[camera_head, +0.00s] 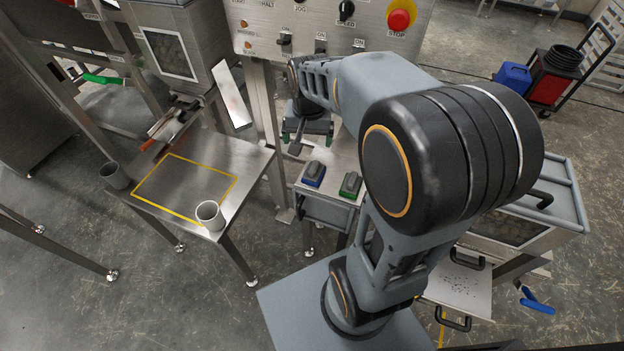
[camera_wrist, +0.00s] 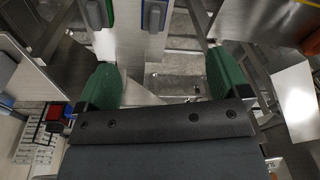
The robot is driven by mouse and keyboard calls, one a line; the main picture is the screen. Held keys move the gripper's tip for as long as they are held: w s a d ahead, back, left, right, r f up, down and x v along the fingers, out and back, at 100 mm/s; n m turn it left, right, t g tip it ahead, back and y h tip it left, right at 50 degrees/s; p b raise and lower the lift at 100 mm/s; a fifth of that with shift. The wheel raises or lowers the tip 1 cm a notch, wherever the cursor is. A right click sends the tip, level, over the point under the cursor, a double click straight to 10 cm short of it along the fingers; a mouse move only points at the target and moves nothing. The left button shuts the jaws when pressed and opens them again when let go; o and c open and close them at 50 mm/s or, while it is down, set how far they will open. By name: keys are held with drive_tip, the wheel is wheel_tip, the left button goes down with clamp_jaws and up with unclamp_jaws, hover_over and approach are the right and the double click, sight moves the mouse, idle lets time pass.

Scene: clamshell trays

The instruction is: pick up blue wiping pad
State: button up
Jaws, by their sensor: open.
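The blue wiping pad (camera_head: 313,176), with a dark grip on top, lies on a small metal stand. A similar green pad (camera_head: 350,185) lies just to its right. My gripper (camera_head: 307,140) is above and behind the blue pad in the head view, apart from it. In the wrist view my gripper (camera_wrist: 161,82) shows two green fingers spread wide with nothing between them. The blue pad (camera_wrist: 153,15) is partly cut off at the wrist view's top edge, beyond the fingers, with the green pad (camera_wrist: 97,13) to its left.
The small stand (camera_head: 329,204) has a narrow top. To the left, a metal table (camera_head: 258,165) carries a yellow outline and a grey cup (camera_head: 209,215). A control panel (camera_head: 275,22) with a red stop button stands behind my arm. A lidded metal box (camera_head: 560,213) is at right.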

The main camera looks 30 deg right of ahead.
sight(314, 166)
drive_tip(key=w+d+f+m+b, duration=0.1)
drive_tip(key=w+f, duration=0.1)
drive_tip(key=f, duration=0.3)
drive_tip(key=w+d+f+m+g+b, duration=0.1)
drive_tip(key=d+f, duration=0.1)
drive_tip(key=f, duration=0.4)
drive_tip(key=w+d+f+m+b, duration=0.1)
drive_tip(key=w+f+b, duration=0.1)
drive_tip(key=f, duration=0.3)
drive_tip(key=shift+w+d+f+m, duration=0.35)
drive_tip(key=shift+f+m, duration=0.05)
drive_tip(key=shift+f+b, duration=0.55)
drive_tip(key=shift+f, duration=2.4)
drive_tip(key=c, duration=1)
